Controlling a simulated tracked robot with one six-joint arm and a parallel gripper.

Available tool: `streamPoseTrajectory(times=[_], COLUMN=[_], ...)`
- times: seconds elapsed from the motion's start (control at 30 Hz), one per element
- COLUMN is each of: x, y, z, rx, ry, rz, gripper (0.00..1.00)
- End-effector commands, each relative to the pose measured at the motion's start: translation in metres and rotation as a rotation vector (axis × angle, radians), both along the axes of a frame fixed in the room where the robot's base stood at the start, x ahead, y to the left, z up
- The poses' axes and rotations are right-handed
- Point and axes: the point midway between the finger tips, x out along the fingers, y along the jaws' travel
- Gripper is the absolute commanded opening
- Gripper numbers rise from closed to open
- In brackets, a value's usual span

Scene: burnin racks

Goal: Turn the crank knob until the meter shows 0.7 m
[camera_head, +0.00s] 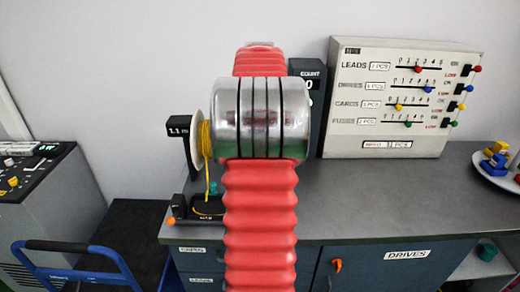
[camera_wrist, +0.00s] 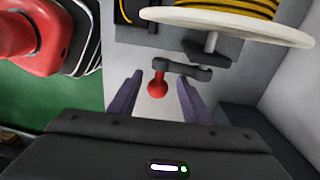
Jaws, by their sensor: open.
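The meter (camera_head: 179,130) is a small black display left of my arm in the head view, and it reads 1.1 m. A pale reel (camera_head: 197,138) with yellow cord sits beside it, and the cord hangs down from it. In the wrist view the reel (camera_wrist: 230,22) is at the top, with a dark crank arm (camera_wrist: 185,70) below it. The red crank knob (camera_wrist: 157,86) is at the crank's left end. My gripper (camera_wrist: 158,82) is open, its two purple-grey fingers on either side of the knob. I cannot tell whether they touch it. My arm hides the gripper in the head view.
A grey bench (camera_head: 400,190) holds a panel of sliders (camera_head: 400,98) at the back and a round tray (camera_head: 498,170) at right. A blue cart handle (camera_head: 75,255) stands at lower left beside a control console (camera_head: 40,190). The bench middle is clear.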

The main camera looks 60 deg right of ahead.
Motion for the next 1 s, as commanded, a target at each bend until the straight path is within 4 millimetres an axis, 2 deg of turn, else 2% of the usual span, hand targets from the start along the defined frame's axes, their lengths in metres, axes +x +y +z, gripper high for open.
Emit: streamPoseTrajectory(times=[0.2,0.53,1.0], x=[-0.001,-0.001,-0.002], y=[0.002,0.001,0.001], z=[-0.019,-0.022,-0.022], rx=[0.001,0.000,-0.001], ry=[0.000,0.000,0.000], rz=[0.000,-0.001,-0.001], gripper=[0.44,0.44,0.12])
